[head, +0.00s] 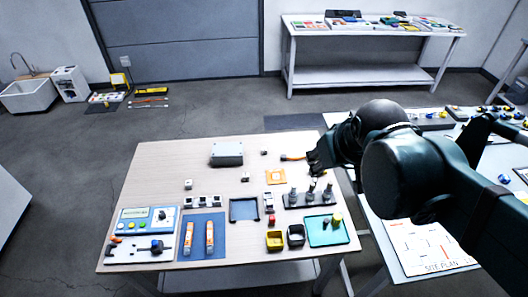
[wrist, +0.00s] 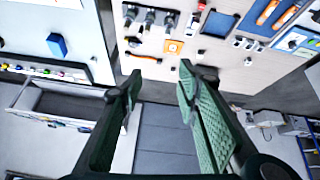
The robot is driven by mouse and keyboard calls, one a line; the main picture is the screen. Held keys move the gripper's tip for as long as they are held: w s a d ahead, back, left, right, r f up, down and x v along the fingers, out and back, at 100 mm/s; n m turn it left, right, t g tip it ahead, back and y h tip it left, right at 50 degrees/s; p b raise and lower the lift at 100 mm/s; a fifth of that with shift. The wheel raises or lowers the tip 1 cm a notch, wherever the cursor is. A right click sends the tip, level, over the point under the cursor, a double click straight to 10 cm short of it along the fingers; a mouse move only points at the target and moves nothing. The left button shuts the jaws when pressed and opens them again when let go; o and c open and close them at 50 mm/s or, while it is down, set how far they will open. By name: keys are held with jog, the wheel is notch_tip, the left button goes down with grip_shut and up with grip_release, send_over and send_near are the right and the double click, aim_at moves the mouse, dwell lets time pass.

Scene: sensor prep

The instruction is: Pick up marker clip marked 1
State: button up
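Small pale blocks that could be marker clips lie on the wooden table (head: 160,160): one at the left (head: 188,184), one near the middle (head: 245,177) and one farther back (head: 264,152). I cannot read a number on any of them, so I cannot tell which is marked 1. A small pale block also shows in the wrist view (wrist: 248,61). My gripper (head: 316,160) is above the table's right back side, to the right of the blocks. In the wrist view its two fingers (wrist: 158,80) are wide apart with nothing between them.
A grey box (head: 227,150) stands at the table's back. An orange square (head: 275,176), an orange-handled tool (head: 293,157) and a dark rack with upright posts (head: 310,197) are near my gripper. A blue mat (head: 204,250), a blue tray (head: 244,209) and a teal tray (head: 326,231) fill the front.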

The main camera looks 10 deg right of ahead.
jog(key=w+a+n+g, duration=0.2)
jog(key=w+n, duration=0.2)
jog(key=w, duration=0.9)
jog(key=n+g, duration=0.4)
jog(key=n, duration=0.9)
send_over(264, 149)
notch_tip(264, 149, down, 29)
jog(key=shift+f, duration=0.2)
jog(key=shift+w+f, duration=0.15)
jog(key=shift+f, duration=0.25)
jog(key=shift+f, duration=1.25)
jog(key=shift+f+b, duration=0.3)
jog(key=shift+f, duration=2.3)
